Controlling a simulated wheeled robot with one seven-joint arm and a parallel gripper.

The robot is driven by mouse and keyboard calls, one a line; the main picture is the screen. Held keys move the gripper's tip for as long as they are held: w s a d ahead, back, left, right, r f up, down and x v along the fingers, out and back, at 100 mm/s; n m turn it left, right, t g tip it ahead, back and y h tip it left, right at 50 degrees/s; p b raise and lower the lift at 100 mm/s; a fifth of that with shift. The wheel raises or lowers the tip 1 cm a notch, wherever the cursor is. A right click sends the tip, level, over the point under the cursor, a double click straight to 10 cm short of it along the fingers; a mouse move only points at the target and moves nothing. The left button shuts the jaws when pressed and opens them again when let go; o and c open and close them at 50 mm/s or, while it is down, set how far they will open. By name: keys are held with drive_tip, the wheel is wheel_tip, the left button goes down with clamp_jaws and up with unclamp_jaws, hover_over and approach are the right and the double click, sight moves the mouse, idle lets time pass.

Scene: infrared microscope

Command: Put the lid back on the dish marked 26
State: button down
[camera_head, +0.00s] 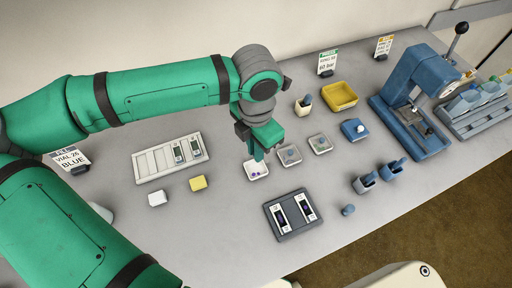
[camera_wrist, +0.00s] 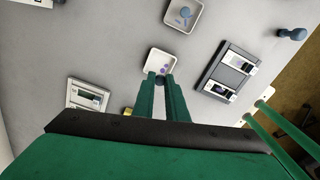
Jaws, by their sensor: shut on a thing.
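An open white square dish (camera_head: 258,173) with small purple bits in it sits near the table's middle; it also shows in the wrist view (camera_wrist: 160,62). My gripper (camera_head: 257,156) points down over this dish. In the wrist view its fingertips (camera_wrist: 161,80) are together at the dish's near edge, shut on a small dark blue-grey thing (camera_wrist: 160,79). The fingers hide most of that thing, and I cannot tell whether it is a lid's knob. Two similar dishes stand to the right, one nearer (camera_head: 290,155) and one farther (camera_head: 320,144). No number 26 is readable on any dish.
A sign (camera_head: 71,159) reads "VIAL 26 BLUE". A dark slide holder (camera_head: 290,216) lies in front. A blue press (camera_head: 412,100) and yellow tray (camera_head: 340,96) stand right.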

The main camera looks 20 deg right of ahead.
drive_tip(key=shift+f, duration=3.2)
drive_tip(key=shift+f, duration=0.15)
drive_tip(key=c, duration=1.7)
unclamp_jaws()
drive_tip(key=shift+o, duration=0.7)
drive_tip(key=o, duration=0.4)
drive_tip(key=shift+c, duration=0.2)
drive_tip(key=shift+r, duration=3)
